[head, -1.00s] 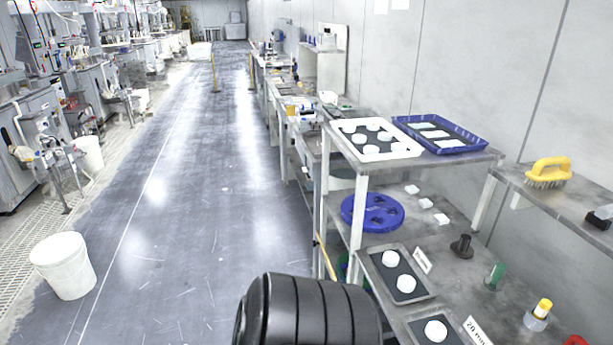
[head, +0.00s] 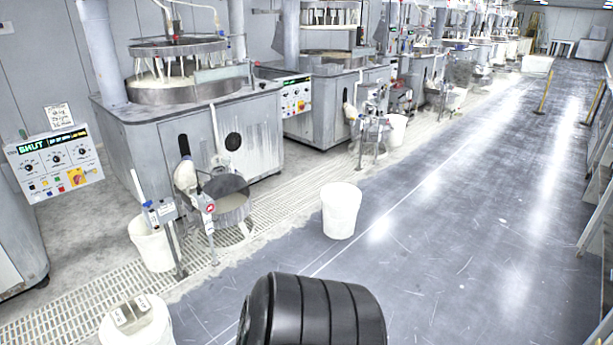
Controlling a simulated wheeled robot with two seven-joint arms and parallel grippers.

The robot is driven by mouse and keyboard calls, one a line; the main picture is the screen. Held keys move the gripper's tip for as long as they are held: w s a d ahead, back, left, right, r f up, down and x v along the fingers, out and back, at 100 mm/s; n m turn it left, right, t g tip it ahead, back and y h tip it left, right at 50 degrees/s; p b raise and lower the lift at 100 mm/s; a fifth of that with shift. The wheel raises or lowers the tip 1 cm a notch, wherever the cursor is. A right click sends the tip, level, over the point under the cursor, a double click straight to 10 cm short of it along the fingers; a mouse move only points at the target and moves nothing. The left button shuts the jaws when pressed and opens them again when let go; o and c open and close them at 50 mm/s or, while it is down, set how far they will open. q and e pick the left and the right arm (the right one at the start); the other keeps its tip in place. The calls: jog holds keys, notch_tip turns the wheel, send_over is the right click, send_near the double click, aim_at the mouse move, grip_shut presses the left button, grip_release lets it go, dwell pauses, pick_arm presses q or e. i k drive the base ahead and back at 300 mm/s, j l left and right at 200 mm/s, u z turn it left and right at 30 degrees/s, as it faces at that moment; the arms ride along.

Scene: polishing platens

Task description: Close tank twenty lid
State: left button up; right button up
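No tank marked twenty can be made out in the head view. A round grey tank (head: 228,205) stands on the floor grating in front of the nearest polishing machine (head: 190,150). Its top looks dark; whether that is an open mouth or a lid I cannot tell. A slim stand with a small sign (head: 209,207) rises in front of it. A similar post with a blue and white box (head: 160,212) stands to its left. Neither of my grippers is in view.
A white bucket (head: 341,212) stands at the aisle edge, another (head: 153,245) beside the left post. A white container (head: 137,325) with two small blocks on top is at bottom left. The grey aisle floor (head: 430,240) is clear. A control panel (head: 55,163) reads "SHUT".

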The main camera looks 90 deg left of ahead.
aim_at(220, 186)
jog(key=u, duration=3.4)
jog(key=i+j+z, duration=0.15)
jog(key=i+z, duration=0.25)
jog(key=i, duration=2.35)
